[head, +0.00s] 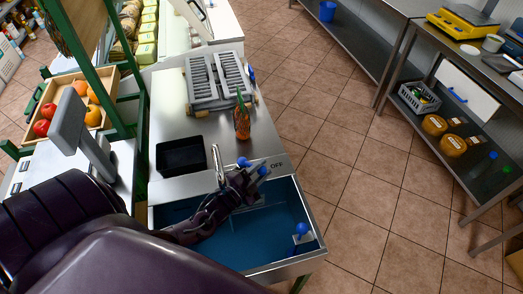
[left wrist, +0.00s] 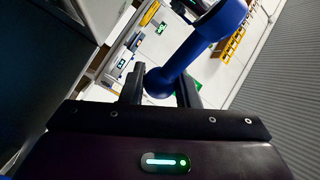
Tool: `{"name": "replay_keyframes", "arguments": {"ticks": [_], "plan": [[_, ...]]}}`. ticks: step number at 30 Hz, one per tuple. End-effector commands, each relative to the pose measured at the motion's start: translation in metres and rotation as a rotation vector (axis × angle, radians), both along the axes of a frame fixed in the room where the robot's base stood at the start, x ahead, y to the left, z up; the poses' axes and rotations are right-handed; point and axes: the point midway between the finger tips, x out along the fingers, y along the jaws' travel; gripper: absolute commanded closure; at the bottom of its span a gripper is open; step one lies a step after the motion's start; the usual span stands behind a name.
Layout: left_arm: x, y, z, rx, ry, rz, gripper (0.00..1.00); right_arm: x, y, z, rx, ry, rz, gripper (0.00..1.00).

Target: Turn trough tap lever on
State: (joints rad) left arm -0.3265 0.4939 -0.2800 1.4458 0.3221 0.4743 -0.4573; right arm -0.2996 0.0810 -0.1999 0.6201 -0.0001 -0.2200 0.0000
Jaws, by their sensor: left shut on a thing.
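The trough (head: 312,243) is a steel-rimmed basin with a blue inside, at the lower middle of the head view. A curved metal tap (head: 217,158) stands at its back edge. The tap lever shows a blue knob (head: 243,162) beside my gripper, left of a plate marked OFF (head: 278,165). My left gripper (head: 256,176) is over the back rim of the trough, shut on the lever. In the left wrist view a blue bar with rounded ends (left wrist: 190,58) passes between its fingers (left wrist: 160,92). The lever's base is hidden. My right gripper is out of view.
A bottle (head: 242,122), a black tray (head: 181,156) and a ribbed metal rack (head: 216,105) stand on the counter behind. A blue-knobbed piece (head: 302,230) is at the trough's right side. A produce crate (head: 58,90) is at left. The tiled floor at right is clear.

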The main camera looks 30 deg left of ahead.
Motion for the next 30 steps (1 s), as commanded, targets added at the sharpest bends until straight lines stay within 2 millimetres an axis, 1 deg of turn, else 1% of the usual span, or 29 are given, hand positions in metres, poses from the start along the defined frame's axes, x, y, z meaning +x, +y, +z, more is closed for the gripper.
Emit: {"name": "replay_keyframes", "arguments": {"ticks": [1, 2, 3, 6, 14, 19, 23, 26, 30], "plan": [[-0.001, -0.001, -0.001, -0.001, 0.003, -0.002, 1.0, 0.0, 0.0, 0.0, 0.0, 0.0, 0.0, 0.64], [-0.001, -0.001, -0.001, -0.001, 0.003, -0.002, 0.68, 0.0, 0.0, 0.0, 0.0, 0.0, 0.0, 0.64], [-0.001, -0.001, -0.001, -0.001, 0.003, -0.001, 0.63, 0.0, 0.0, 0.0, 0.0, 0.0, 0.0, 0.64], [0.0, -0.001, -0.001, -0.001, 0.002, 0.0, 0.51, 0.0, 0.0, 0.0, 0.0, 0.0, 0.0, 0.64], [0.0, 0.0, 0.0, 0.0, 0.001, 0.003, 0.51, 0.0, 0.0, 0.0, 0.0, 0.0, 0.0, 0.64], [0.005, -0.001, 0.0, -0.004, -0.001, 0.064, 0.51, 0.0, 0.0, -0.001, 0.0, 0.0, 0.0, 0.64], [0.015, -0.001, -0.001, -0.008, -0.002, 0.184, 0.51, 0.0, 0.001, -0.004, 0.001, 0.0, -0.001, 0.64], [0.023, 0.001, -0.002, -0.01, -0.002, 0.305, 0.51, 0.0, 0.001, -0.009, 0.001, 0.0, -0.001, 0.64], [0.035, 0.007, -0.004, -0.01, 0.0, 0.479, 0.51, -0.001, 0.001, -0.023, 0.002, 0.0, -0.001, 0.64]]}}
